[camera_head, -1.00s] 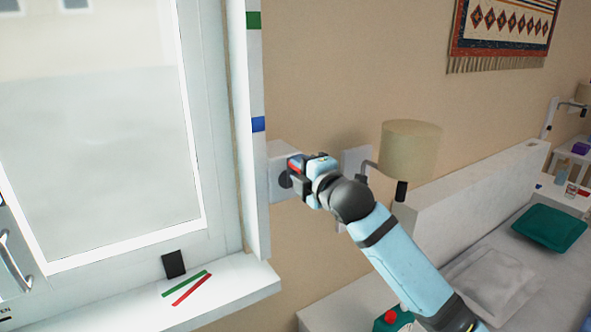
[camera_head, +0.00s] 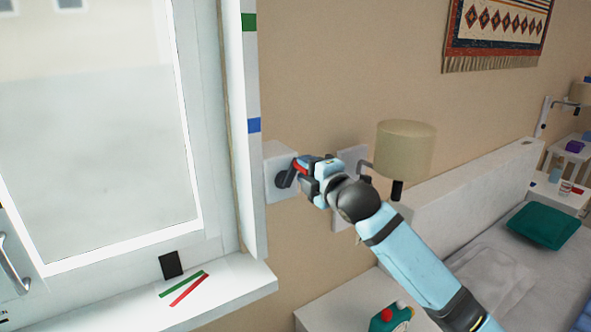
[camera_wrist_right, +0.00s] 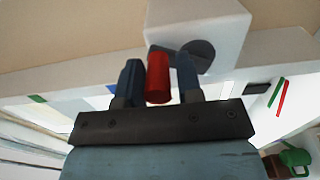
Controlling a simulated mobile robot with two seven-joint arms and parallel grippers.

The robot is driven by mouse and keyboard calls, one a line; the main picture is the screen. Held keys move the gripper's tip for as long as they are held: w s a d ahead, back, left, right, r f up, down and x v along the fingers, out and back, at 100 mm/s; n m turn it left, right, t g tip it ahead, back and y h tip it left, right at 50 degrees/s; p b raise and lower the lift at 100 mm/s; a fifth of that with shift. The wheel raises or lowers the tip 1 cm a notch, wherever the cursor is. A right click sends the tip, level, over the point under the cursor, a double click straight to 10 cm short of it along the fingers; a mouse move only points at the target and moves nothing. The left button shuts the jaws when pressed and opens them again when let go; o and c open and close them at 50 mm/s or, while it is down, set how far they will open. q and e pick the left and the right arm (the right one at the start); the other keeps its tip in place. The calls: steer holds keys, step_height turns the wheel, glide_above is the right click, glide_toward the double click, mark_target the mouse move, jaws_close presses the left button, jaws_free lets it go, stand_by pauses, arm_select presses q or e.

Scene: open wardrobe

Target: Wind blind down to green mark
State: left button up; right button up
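A white box with a black crank (camera_head: 284,180) is mounted on the wall right of the window. My right gripper (camera_head: 303,165) is at the crank, its fingers on either side of the red handle. In the right wrist view the red handle (camera_wrist_right: 158,80) sits between the two close-set fingers, with only a sliver of space beside it. The green mark (camera_head: 249,22) is high on the white strip at the window's right side, with a blue mark (camera_head: 254,125) below it. The blind is not visible in the head view. My left gripper is out of view.
A wall lamp (camera_head: 404,150) stands out from the wall just right of my right gripper. Below are a bedside surface with a green object (camera_head: 390,319) and a bed. The window sill (camera_head: 225,300) carries a green strip and a red strip.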

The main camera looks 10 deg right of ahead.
steer(key=shift+o, duration=0.5)
steer(key=shift+w+d+f, duration=0.15)
steer(key=shift+d+f, duration=0.15)
steer(key=shift+f, duration=0.25)
steer(key=shift+c, duration=0.5)
steer(key=shift+f, duration=0.1)
steer(key=shift+c, duration=0.3)
steer(key=shift+w+d+f, duration=0.25)
steer(key=shift+d+f, duration=0.25)
steer(key=shift+f, duration=0.15)
steer(key=shift+r, duration=0.1)
steer(key=shift+d+f+b, duration=0.2)
steer(key=shift+f+b, duration=0.2)
steer(key=shift+f, duration=0.65)
